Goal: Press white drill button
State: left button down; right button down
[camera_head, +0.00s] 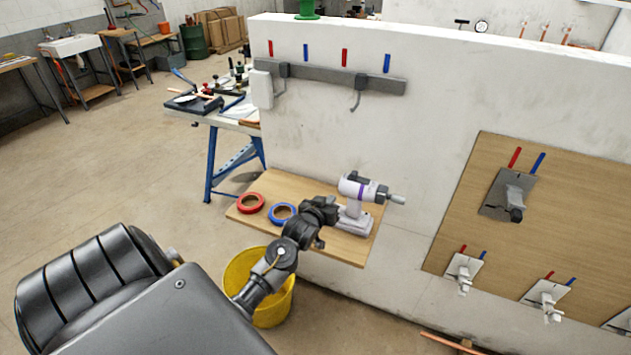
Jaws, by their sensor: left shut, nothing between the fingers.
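A white drill (352,189) with a purple band and a grey chuck stands upright on a small wooden shelf (349,249) fixed to the white wall. Its chuck points right. My left gripper (328,212) is shut and empty, just left of the drill's handle. Whether it touches the drill I cannot tell. The gripper hides part of the handle's left side, and I cannot make out the button. My right gripper is not in view.
Red tape (250,203) and blue tape (283,212) rolls lie on the shelf left of my gripper. A yellow bucket (278,309) stands below on the floor. A hook rail (330,78) is on the wall above. A wooden panel with valves (560,215) is at right.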

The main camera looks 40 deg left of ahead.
pick_arm(q)
jog(key=r+b+v, duration=0.1)
jog(key=b+v, duration=0.2)
jog(key=v, duration=0.7)
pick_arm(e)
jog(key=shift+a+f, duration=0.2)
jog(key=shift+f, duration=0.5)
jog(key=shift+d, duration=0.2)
